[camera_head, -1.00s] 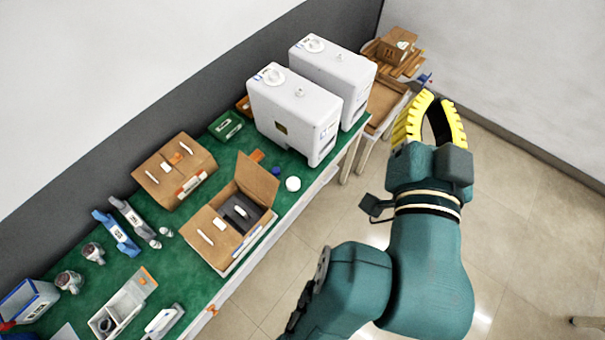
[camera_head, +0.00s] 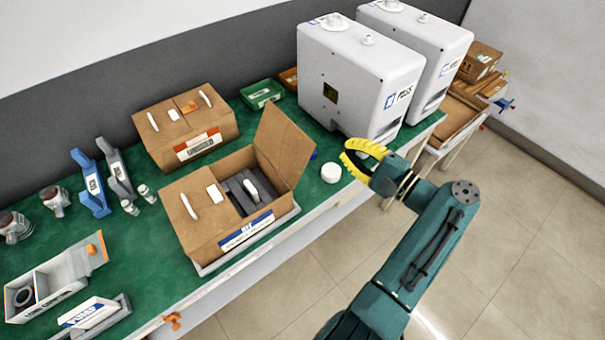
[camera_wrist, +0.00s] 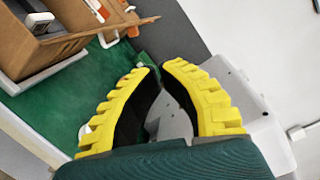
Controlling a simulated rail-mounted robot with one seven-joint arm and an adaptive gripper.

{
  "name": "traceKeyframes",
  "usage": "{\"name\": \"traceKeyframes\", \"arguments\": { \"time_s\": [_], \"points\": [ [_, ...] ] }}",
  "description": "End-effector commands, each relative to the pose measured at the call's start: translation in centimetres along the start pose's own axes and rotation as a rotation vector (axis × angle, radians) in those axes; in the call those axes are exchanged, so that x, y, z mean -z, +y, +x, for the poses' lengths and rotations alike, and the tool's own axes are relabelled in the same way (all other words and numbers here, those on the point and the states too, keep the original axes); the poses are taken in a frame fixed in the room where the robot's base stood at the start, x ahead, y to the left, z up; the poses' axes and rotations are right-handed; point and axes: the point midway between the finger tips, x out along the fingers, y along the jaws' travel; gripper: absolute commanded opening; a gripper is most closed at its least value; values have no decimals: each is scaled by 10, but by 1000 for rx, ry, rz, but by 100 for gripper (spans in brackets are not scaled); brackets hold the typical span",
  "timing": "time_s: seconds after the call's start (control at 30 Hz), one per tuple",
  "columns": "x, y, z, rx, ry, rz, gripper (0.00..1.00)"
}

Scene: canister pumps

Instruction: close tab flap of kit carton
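The brown kit carton (camera_head: 215,205) stands on a white tray on the green bench. Its left top flap lies flat, with a white handle and a white label. Its right flap (camera_head: 282,145) stands up, tilted slightly outward. Grey foam with a white item shows inside the open half. My gripper (camera_head: 346,150), with yellow ribbed fingers, is right of the raised flap, apart from it. In the wrist view its fingertips (camera_wrist: 160,66) nearly meet, with nothing between them. Part of the carton (camera_wrist: 60,40) shows there at upper left.
Two white canister units (camera_head: 355,80) stand behind my gripper. A white round cap (camera_head: 331,172) lies between carton and gripper. A second carton (camera_head: 185,125) is behind.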

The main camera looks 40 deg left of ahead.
Motion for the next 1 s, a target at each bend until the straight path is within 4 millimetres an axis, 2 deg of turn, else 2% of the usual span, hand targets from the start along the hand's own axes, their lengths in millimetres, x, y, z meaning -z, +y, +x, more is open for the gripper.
{"name": "traceKeyframes", "arguments": {
  "time_s": [0.03, 0.1, 0.23, 0.43, 0.57, 1.0],
  "points": [
    [16, 34, 2, 22, -24, 26, 0],
    [24, 50, 4, 49, -51, 54, 0],
    [34, 68, 6, 79, -81, 73, 0],
    [36, 69, 9, 92, -94, 77, 0],
    [34, 65, 20, 92, -95, 77, 0],
    [25, 59, 111, 91, -93, 76, 0]
  ]
}}
